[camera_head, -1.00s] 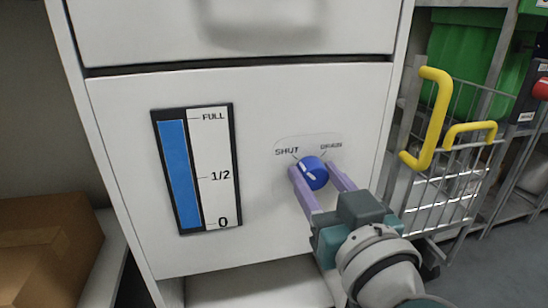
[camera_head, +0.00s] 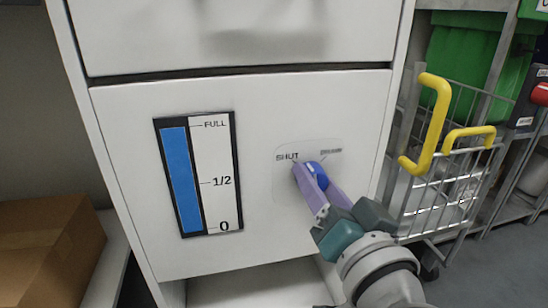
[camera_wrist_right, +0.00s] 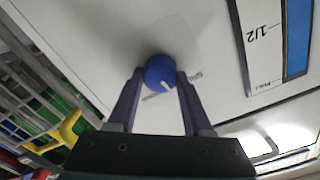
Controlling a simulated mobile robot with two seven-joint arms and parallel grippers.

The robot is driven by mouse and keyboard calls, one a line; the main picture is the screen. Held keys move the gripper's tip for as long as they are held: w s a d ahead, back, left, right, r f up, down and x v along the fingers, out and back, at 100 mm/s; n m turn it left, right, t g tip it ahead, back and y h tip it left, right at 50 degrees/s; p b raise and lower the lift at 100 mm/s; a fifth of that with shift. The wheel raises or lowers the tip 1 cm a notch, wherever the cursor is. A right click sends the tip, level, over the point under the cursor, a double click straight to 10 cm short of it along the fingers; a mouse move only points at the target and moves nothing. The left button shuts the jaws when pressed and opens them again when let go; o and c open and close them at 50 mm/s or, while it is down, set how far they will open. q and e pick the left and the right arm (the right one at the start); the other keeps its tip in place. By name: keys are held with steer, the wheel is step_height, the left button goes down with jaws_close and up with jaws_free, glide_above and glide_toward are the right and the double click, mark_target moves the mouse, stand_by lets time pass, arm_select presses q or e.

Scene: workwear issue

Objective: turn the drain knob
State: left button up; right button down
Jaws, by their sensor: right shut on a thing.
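The round blue drain knob (camera_head: 322,178) sits on the white cabinet front, between the printed words SHUT and DRAIN. My right gripper (camera_head: 312,175) is shut on it, one lilac finger on each side, and its near finger hides part of the knob in the head view. In the right wrist view, the knob (camera_wrist_right: 158,71) sits between the fingertips (camera_wrist_right: 160,74), and its white mark points toward the lower right, near the labels. I cannot tell its exact setting. The left gripper is not in view.
A gauge (camera_head: 197,174) on the cabinet (camera_head: 262,240) shows a blue bar near FULL. A drawer is above. A wire cart (camera_head: 450,195) with yellow handles (camera_head: 428,125) stands close on the right. A cardboard box (camera_head: 45,240) is at left.

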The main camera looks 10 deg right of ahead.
steer(key=m, duration=0.5)
steer(key=shift+m, duration=0.3)
steer(key=m, duration=0.5)
steer(key=shift+d+f+m+b, duration=0.1)
steer(key=shift+f+m+b, duration=0.05)
steer(key=shift+m+b, duration=0.2)
steer(key=shift+c, duration=1.6)
jaws_free()
steer(key=s+p, duration=0.3)
steer(key=s, duration=0.7)
steer(key=shift+d, duration=0.15)
